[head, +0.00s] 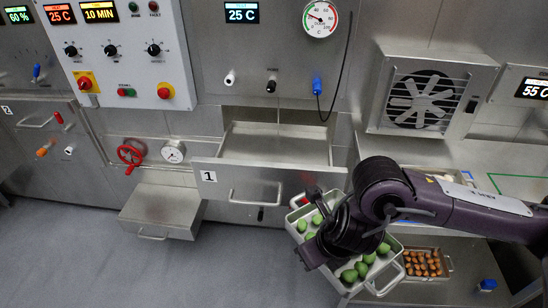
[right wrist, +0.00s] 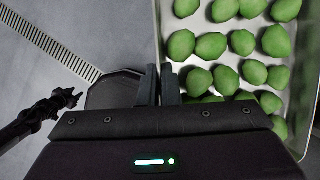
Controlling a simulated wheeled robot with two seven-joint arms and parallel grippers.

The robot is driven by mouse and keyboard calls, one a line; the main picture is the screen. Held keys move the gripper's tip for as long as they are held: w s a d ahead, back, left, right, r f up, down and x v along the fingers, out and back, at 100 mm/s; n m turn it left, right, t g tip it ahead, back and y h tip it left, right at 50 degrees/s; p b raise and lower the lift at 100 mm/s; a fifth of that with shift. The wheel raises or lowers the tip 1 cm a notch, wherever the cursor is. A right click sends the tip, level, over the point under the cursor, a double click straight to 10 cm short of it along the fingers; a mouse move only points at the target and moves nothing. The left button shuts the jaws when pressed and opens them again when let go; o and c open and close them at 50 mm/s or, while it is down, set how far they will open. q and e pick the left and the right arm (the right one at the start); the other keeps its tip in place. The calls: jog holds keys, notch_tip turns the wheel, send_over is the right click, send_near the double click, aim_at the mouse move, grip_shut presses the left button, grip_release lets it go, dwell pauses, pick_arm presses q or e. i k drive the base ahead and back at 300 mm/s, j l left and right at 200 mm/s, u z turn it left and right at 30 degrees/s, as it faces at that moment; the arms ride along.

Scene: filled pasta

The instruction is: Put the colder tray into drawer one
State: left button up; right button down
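A metal tray of green filled pasta (head: 391,283) is tilted in front of the counter in the head view. Its rim (right wrist: 158,22) runs into the narrow gap between the fingers of my right gripper (right wrist: 161,80). That gripper looks shut on the tray's side wall; in the head view my wrist hides the fingertips. A second tray, of orange-brown pasta (head: 447,265), sits on the low shelf at the right. Drawer one (head: 240,180), labelled 1, is pulled out, and its visible inside looks empty. My left gripper is not seen in the head view.
A display above drawer one (head: 241,12) reads 25 C; one at the right (head: 533,88) reads 55. A metal step-like box (head: 161,209) juts out left of the drawer. A blue-capped item (head: 487,284) stands on the shelf. The floor (head: 80,255) at left is clear.

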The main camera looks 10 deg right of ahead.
aim_at(283, 153)
jog(key=i, duration=1.45)
